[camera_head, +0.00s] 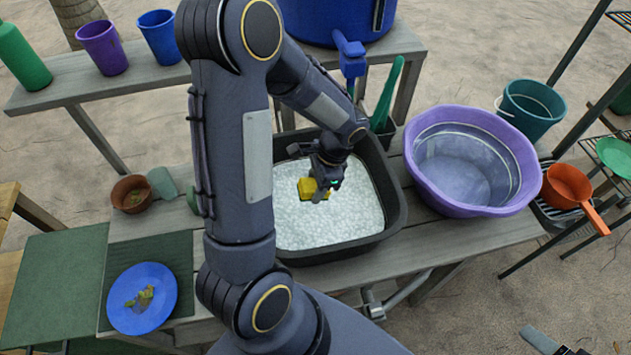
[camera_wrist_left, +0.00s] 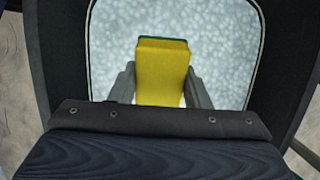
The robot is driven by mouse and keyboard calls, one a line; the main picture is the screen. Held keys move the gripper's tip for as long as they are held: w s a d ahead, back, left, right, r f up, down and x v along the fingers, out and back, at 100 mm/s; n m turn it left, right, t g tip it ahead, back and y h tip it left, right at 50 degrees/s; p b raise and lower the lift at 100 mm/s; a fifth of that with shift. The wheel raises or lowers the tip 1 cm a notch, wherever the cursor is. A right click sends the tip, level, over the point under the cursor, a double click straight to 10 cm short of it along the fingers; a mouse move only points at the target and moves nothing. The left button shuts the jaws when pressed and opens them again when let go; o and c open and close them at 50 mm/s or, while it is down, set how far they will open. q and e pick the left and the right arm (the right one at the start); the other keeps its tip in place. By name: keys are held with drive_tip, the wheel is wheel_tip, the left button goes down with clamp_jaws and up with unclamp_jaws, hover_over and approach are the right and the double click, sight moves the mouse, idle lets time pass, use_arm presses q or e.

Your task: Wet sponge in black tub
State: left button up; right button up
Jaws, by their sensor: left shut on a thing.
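The yellow sponge (camera_head: 308,187) is between the fingers of my left gripper (camera_head: 322,190), over the black tub (camera_head: 394,200). In the left wrist view the sponge (camera_wrist_left: 162,72) is yellow with a thin green layer at its far edge. The left gripper (camera_wrist_left: 160,85) is shut on it, one finger on each side. The tub holds whitish, foamy-looking water (camera_head: 330,228), which fills the background of the wrist view. I cannot tell whether the sponge touches the water.
A purple basin (camera_head: 420,168) stands right of the tub, with an orange pan (camera_head: 567,186) and a teal bucket (camera_head: 530,108) beyond. A blue plate (camera_head: 120,315) with scraps and a small brown pot (camera_head: 131,194) are at left. A blue barrel with tap (camera_head: 349,55) stands behind the tub.

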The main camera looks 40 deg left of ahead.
use_arm(q)
wheel_tip(320, 180, down, 12)
drive_tip(key=b, duration=0.8)
drive_tip(key=shift+r+b, duration=0.1)
drive_tip(key=shift+b, duration=0.2)
drive_tip(key=shift+r, duration=0.1)
drive_tip(key=p, duration=1.4)
approach(311, 185)
drive_tip(key=x, duration=0.5)
drive_tip(key=shift+s+a, duration=0.1)
drive_tip(key=shift+a, duration=0.05)
drive_tip(key=shift+b, duration=0.3)
drive_tip(key=shift+f, duration=0.3)
